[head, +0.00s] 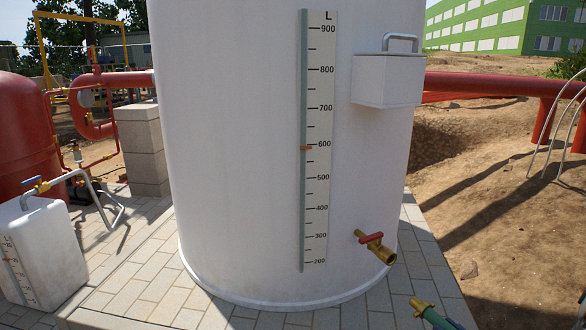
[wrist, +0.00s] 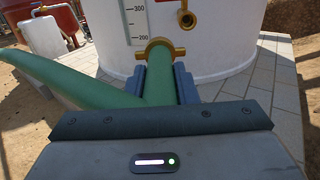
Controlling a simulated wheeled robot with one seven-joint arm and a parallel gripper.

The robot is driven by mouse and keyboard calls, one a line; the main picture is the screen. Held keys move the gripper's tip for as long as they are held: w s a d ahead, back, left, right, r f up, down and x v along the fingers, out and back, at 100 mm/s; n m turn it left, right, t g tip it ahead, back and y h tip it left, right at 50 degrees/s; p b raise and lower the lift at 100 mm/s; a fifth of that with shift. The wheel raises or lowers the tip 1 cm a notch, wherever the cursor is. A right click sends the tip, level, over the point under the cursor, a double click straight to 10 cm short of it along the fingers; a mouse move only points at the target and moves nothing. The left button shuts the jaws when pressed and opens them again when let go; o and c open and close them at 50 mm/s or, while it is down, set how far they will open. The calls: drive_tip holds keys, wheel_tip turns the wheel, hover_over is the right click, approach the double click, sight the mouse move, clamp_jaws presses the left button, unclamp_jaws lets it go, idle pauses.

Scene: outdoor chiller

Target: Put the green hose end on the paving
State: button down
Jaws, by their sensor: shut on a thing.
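The green hose end (head: 427,312) shows at the bottom right of the head view, with a brass coupling at its tip. It also shows in the wrist view (wrist: 159,80), where my gripper (wrist: 163,88) is shut around it just behind the brass collar. The coupling points at the white tank and is apart from the tank's brass valve. The paving (head: 134,290) is grey slabs around the tank's foot. The hose end overlaps it in the picture; its height above the slabs is unclear.
The white tank (head: 240,150) with a level scale stands in the middle. Its brass valve (head: 378,247) has a red handle. A white canister (head: 40,255) stands at the left. Bare paving (wrist: 262,72) lies right of the tank. The hose trails left in the wrist view.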

drive_tip(key=w+a+f+y, duration=0.1)
drive_tip(key=w+a, duration=0.3)
drive_tip(key=a, duration=0.4)
drive_tip(key=w+a+f+n, duration=0.1)
drive_tip(key=w+a, duration=0.2)
drive_tip(key=a, duration=0.5)
drive_tip(key=w+a+f+y, duration=0.1)
drive_tip(key=w+a, duration=0.3)
drive_tip(key=a, duration=0.5)
wheel_tip(320, 180, up, 23)
drive_tip(key=p, duration=2.9)
drive_tip(key=shift+w+g+p, duration=0.15)
drive_tip(key=shift+g+p, duration=0.2)
drive_tip(key=shift+g, duration=0.05)
drive_tip(key=shift+r, duration=0.1)
